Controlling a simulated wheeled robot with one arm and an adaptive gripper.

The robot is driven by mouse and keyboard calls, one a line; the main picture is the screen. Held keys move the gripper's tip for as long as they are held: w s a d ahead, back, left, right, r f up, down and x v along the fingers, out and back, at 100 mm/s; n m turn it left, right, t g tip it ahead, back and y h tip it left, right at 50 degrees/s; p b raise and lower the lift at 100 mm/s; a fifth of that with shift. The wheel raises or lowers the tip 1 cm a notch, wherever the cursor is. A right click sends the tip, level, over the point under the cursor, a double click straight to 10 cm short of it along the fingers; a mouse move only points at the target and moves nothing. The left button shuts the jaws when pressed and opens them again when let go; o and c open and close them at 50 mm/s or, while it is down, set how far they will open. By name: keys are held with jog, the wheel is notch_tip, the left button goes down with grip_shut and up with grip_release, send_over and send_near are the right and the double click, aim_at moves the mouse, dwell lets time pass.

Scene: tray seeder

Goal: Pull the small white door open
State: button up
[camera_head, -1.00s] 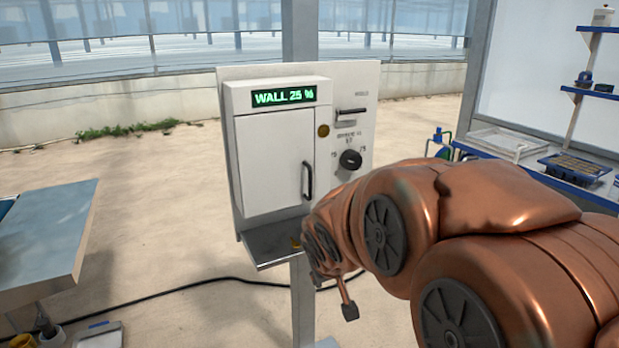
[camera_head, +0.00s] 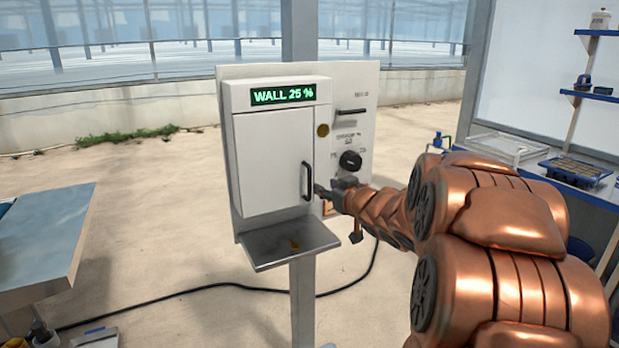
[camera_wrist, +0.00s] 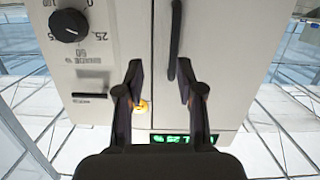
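The small white door (camera_head: 267,165) is on the front of a white box, below a green display reading "WALL 25 %". It looks shut. Its black vertical handle (camera_head: 308,181) is at the door's right edge. My gripper (camera_head: 319,190) is just right of the handle in the head view. In the wrist view my gripper (camera_wrist: 160,75) is open, its two dark fingers apart with nothing between the tips. The handle (camera_wrist: 175,40) is there beyond the fingertips, nearer the right finger. Whether a finger touches it I cannot tell.
The panel has a black knob (camera_head: 350,160) and a slot lever (camera_head: 351,111) right of the door. A metal shelf (camera_head: 290,245) juts out below the door. A table (camera_head: 45,240) stands at left, a blue-edged bench (camera_head: 590,190) at right.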

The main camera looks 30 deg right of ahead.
aim_at(309, 171)
jog(key=shift+w+a+r+n+t+y, duration=0.3)
jog(key=shift+w+y, duration=0.25)
jog(key=shift+w, duration=0.65)
jog(key=shift+w+a+r+n+t+y, duration=0.15)
jog(key=shift+w+n+t+y, duration=0.15)
jog(key=shift+w+y, duration=0.6)
jog(key=shift+w+a+r+n+t+y, duration=0.1)
jog(key=shift+w+r+n+t+y, duration=0.25)
jog(key=shift+w, duration=1.1)
jog(key=shift+f, duration=0.1)
grip_shut()
